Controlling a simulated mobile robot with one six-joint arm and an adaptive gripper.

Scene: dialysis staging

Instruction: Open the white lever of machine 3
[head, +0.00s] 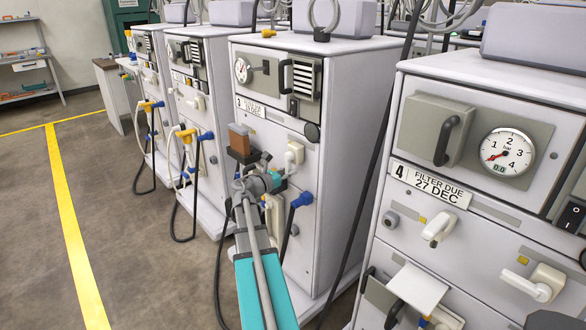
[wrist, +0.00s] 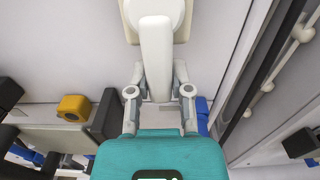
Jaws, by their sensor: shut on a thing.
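Machine 3 (head: 345,130) stands in the middle of the head view, with a "3" label on its front. Its white lever (head: 294,153) sits on the right part of the front panel. In the wrist view the white lever (wrist: 157,45) hangs from a round hub on a cream plate, its handle running down between my fingers. My gripper (wrist: 159,78) is shut on the handle, one finger at each side. In the head view my gripper (head: 284,182) is at the lever, its fingertips hard to make out. The handle's lower end is close to the teal gripper body.
Machine 4 (head: 460,240) stands close at the right, with a gauge, white levers and an open flap. Other machines stand behind left. The floor (head: 130,220) at left is clear.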

